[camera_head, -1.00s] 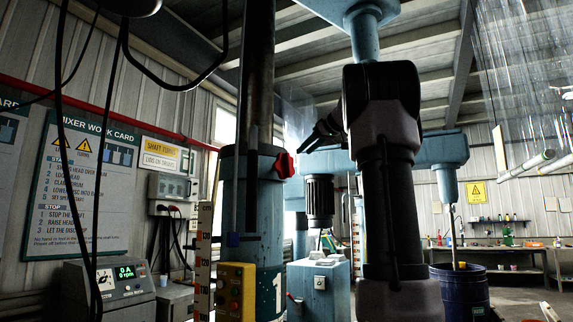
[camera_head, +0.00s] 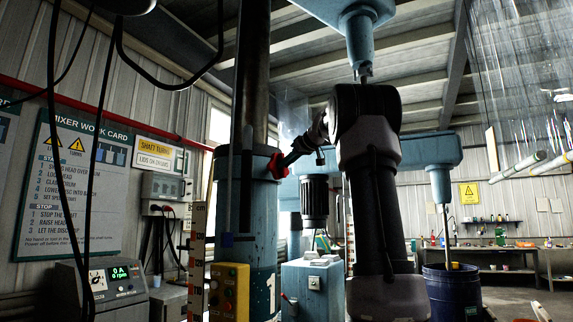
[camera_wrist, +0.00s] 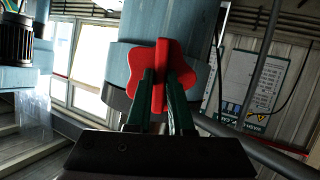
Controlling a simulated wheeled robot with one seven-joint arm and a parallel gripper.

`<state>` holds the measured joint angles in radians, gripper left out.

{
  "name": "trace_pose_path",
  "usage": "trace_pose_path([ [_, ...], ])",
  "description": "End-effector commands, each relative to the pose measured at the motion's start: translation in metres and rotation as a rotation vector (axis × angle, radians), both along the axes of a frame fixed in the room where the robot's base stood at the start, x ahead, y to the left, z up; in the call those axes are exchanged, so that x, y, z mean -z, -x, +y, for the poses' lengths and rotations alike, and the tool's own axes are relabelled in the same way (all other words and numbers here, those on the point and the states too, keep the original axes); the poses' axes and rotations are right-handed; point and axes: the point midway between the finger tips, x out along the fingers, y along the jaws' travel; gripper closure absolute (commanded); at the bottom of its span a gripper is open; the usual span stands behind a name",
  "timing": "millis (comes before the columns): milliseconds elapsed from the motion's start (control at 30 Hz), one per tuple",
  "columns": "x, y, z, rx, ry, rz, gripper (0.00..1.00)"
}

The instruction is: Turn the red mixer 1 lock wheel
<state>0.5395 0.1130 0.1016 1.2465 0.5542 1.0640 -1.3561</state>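The red mixer 1 lock wheel (camera_head: 276,164) is on the side of the blue column marked 1 (camera_head: 250,212), near its top. In the wrist view the lobed wheel (camera_wrist: 160,60) fills the middle, with a raised red part facing me. My gripper (camera_wrist: 160,76) has its two green fingers on either side of that red part, with no clear gap at the tips, so it looks shut on it. In the head view my gripper (camera_head: 289,160) reaches the wheel from the right and covers part of it.
A yellow button box (camera_head: 229,290) and a measuring scale (camera_head: 196,260) stand by the column's foot. Black cables hang at the left. A second blue mixer with a motor (camera_head: 315,200) is behind my arm, and a blue drum (camera_head: 456,292) is at right.

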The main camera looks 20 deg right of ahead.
Motion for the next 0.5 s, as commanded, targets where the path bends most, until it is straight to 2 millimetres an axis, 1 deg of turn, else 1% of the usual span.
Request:
trace_pose_path([
  [300, 0.0, 0.0002, -0.0003, 0.0, -0.008, 0.003, 1.0],
  [500, 0.0001, -0.0005, -0.001, 0.0, -0.065, 0.022, 1.0],
])
